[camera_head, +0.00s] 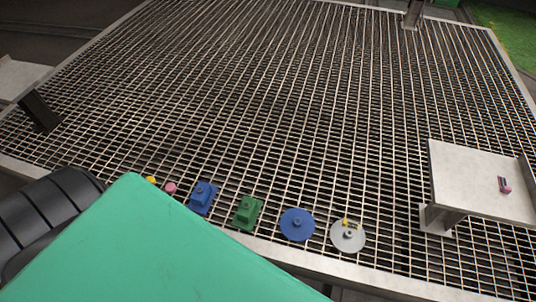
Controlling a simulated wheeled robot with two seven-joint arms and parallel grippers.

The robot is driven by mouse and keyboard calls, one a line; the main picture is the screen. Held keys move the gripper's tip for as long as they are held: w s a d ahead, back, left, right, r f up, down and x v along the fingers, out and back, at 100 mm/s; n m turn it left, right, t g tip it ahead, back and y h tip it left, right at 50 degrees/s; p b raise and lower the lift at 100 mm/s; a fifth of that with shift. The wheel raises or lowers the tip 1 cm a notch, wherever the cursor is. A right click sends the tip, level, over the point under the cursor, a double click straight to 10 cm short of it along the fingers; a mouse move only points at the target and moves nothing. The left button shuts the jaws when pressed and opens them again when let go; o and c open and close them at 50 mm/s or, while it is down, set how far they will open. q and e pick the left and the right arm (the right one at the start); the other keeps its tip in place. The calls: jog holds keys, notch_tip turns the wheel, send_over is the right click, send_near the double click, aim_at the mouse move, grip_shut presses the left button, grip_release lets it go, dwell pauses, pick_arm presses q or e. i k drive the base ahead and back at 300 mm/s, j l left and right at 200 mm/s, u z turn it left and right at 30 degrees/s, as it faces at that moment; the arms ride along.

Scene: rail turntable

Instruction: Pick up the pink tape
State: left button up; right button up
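Two small pink things are in view, and I cannot tell for sure which is the pink tape. One pink round piece (170,188) lies on the metal grating at lower left, near the teal surface's edge. The other is a small pink and dark item (504,185) on top of the pale grey bench (465,165) at the right. Nothing touches that item. Neither of my grippers is in view.
On the grating (270,90) stand a yellow piece (151,180), a blue block (202,197), a green block (247,212), a blue disc (297,224) and a grey disc (348,236). A large teal surface (150,250) covers the lower left. The middle grating is clear.

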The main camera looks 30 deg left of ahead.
aim_at(501, 180)
jog(key=u, duration=0.55)
jog(key=z, duration=1.4)
